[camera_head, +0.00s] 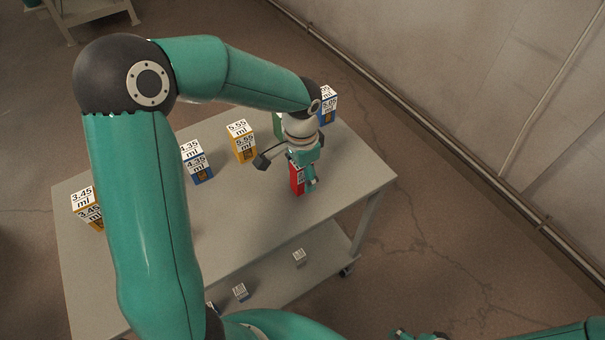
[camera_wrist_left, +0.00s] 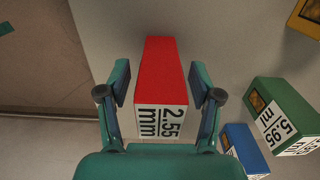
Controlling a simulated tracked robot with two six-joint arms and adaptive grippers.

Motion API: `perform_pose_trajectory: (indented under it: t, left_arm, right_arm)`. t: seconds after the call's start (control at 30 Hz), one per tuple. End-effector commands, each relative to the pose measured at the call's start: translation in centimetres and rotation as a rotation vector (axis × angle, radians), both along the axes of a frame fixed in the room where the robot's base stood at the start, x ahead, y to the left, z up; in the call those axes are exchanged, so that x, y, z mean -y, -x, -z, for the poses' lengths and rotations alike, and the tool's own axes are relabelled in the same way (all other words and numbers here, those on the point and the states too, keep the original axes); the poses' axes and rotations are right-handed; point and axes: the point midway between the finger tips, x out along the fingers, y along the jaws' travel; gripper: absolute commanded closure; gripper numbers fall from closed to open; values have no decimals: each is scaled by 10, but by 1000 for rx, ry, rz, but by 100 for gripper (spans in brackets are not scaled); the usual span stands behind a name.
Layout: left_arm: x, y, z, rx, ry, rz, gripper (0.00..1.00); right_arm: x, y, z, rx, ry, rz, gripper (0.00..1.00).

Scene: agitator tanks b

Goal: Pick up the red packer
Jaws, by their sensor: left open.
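The red packer (camera_head: 297,179) is a small red block on the grey table, partly hidden by my left gripper in the head view. In the left wrist view the red packer (camera_wrist_left: 160,75) shows a white label reading "2.55 mm". My left gripper (camera_head: 287,172) is over it, open. In the left wrist view, the two fingers of my left gripper (camera_wrist_left: 160,90) stand on either side of the red packer, with a gap on each side. My right gripper cannot be made out; only a bit of teal arm shows at the lower right.
On the table (camera_head: 225,225) stand yellow packers (camera_head: 242,141) and (camera_head: 88,207), a blue packer (camera_head: 196,164), another blue one (camera_head: 328,104) and a green packer (camera_wrist_left: 282,115) close by. Small blocks (camera_head: 240,292) lie on the lower shelf. The table front is clear.

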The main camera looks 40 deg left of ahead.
Motion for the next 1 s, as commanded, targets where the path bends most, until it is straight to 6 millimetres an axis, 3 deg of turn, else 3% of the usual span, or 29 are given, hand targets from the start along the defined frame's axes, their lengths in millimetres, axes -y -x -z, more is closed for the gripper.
perform_pose_trajectory:
  t: [0.27,0.63,1.0]
  left_arm:
    - [0,0,3,2,1,-1,37]
    - [0,0,3,1,0,-2,99]
    - [0,-1,0,2,0,-1,100]
  right_arm:
    - [0,0,0,0,0,0,30]
    - [0,0,0,0,0,0,30]
    - [0,0,0,0,0,0,30]
